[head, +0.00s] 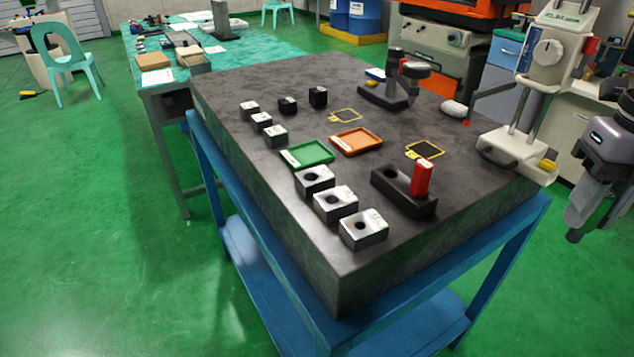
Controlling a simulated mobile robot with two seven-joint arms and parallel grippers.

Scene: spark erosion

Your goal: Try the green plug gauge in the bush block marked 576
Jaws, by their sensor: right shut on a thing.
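My right gripper (580,212) is at the right edge, over the floor beyond the granite table's right side. It is shut on what looks like a plug gauge; only a dark round end (573,236) shows below the fingers, and no green can be made out. A black gauge stand (404,203) on the table has an empty hole at left and a red plug (422,178) standing at right. Three large steel bush blocks with bores, a far one (314,180), a middle one (335,205) and a near one (364,230), stand in a row. Their markings are too small to read.
A green tray (307,155) and an orange tray (356,142) lie behind the bush blocks. Smaller blocks (261,121) stand at the far left. A gauge on a column stand (515,143) rises at the table's right edge, between the right gripper and the blocks.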

